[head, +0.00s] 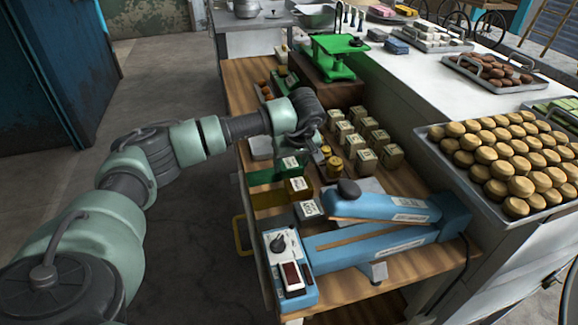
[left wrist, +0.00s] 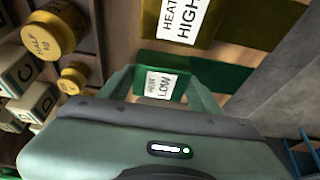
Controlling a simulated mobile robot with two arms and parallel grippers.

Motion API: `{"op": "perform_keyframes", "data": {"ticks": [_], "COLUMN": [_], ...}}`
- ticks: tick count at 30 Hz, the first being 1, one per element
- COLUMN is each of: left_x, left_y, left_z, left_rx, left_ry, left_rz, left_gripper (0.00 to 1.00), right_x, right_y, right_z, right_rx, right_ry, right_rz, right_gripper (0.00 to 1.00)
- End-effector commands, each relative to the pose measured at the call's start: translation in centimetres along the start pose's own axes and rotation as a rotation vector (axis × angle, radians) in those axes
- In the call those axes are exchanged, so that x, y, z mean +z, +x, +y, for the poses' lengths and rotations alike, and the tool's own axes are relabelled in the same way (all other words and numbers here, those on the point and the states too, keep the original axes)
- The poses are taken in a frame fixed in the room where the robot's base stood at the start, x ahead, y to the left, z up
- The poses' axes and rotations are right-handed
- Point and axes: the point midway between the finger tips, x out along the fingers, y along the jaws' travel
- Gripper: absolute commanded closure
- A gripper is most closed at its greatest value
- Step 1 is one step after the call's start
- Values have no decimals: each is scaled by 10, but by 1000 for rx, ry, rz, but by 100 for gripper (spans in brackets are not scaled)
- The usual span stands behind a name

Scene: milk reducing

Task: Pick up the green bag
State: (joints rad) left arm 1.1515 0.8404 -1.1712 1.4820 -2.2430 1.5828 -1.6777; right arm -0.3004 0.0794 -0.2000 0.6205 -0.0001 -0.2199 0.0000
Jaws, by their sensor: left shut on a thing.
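The green bag (head: 262,177) lies on the wooden table, with a white label; in the left wrist view the bag (left wrist: 222,75) has a label reading "HEAT LOW". My left gripper (head: 300,152) comes down over its label end. In the left wrist view my left gripper's fingers (left wrist: 160,88) stand on either side of the labelled part and are shut on the bag. The arm hides part of the bag in the head view. My right gripper is not in view.
A yellow bag (head: 267,199) labelled "HEAT HIGH" lies just nearer than the green one. Yellow weights (head: 333,167) and several labelled cubes (head: 391,157) stand close on the right. A blue sealer (head: 370,240) fills the front. A green scale (head: 335,57) stands behind.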

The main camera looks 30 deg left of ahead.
Motion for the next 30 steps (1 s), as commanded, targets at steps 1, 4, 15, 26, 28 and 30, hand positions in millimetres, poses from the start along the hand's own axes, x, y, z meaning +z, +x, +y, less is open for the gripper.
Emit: {"op": "perform_keyframes", "data": {"ticks": [1,4,15,26,28,30], "left_x": [-1,-2,-26,-64,-68,-72], "left_y": [-1,-4,-60,-152,-164,-172], "left_z": [0,0,1,1,1,1], "left_rx": [1,1,6,4,4,2], "left_ry": [-1,-1,-3,-3,-1,-2], "left_rz": [1,1,5,2,2,2], "left_gripper": [79,79,79,79,79,79], "right_x": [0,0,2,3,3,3], "right_y": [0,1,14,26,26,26], "right_z": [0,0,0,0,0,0], "right_rx": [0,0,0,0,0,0], "right_ry": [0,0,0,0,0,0], "right_rz": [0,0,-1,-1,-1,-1], "right_gripper": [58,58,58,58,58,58]}}
